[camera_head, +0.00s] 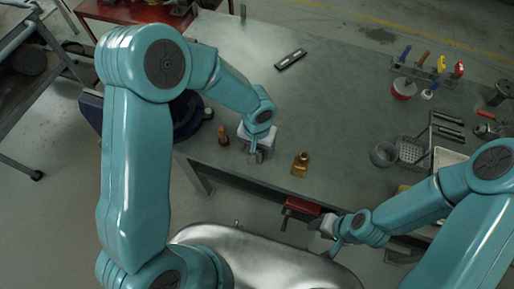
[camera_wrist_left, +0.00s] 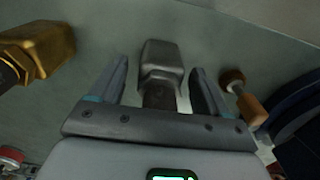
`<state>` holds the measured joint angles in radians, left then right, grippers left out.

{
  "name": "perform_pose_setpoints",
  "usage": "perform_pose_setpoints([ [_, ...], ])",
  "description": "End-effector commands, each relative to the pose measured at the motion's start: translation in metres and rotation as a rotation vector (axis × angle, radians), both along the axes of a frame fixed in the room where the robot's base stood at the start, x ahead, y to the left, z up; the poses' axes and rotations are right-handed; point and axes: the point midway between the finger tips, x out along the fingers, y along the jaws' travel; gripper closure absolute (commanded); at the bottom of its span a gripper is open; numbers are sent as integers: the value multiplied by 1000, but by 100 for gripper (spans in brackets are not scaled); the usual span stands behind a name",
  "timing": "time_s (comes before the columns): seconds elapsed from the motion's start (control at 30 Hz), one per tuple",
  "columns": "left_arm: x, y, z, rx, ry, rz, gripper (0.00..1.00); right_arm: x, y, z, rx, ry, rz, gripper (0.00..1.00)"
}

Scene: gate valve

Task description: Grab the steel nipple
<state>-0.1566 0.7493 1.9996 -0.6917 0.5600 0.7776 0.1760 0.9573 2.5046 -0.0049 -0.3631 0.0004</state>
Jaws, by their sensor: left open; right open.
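A grey metal piece (camera_wrist_left: 161,62) with a blocky head and a darker round shank, which I take for the steel nipple, lies between the fingers of my left gripper in the left wrist view. My left gripper (camera_head: 258,157) is open, low over the bench's front edge area, with a finger on each side of the piece and visible gaps. The same gripper shows in the wrist view (camera_wrist_left: 158,85). In the head view the piece is mostly hidden by the gripper. My right gripper (camera_head: 331,236) is by the bench's front edge, away from the piece; its jaws are small and partly hidden.
A brass fitting (camera_head: 301,164) stands right of the left gripper, and a wooden-handled item (camera_head: 223,136) stands left. A red vise (camera_head: 301,207) is at the bench front. Baskets (camera_head: 411,150) and tools fill the right side. The bench middle (camera_head: 330,110) is clear.

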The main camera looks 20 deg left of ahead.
Motion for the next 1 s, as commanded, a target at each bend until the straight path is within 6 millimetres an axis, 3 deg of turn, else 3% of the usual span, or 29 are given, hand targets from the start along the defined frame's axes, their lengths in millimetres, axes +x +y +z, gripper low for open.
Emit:
perform_pose_setpoints([
  [0.27, 1, 0, -4, 0, 0, 1, 23, 0, 0, 0, 0, 1, 0, 57],
  [0.5, 1, 0, -4, 0, 0, 1, 100, 0, 0, 0, 0, 0, 0, 57],
  [0.83, 2, 0, 1, 0, -4, 1, 100, 0, 0, 0, 0, 0, 0, 57],
  [1.0, 2, 0, 24, -1, -8, 2, 100, 0, 0, 0, 0, 0, 0, 57],
])
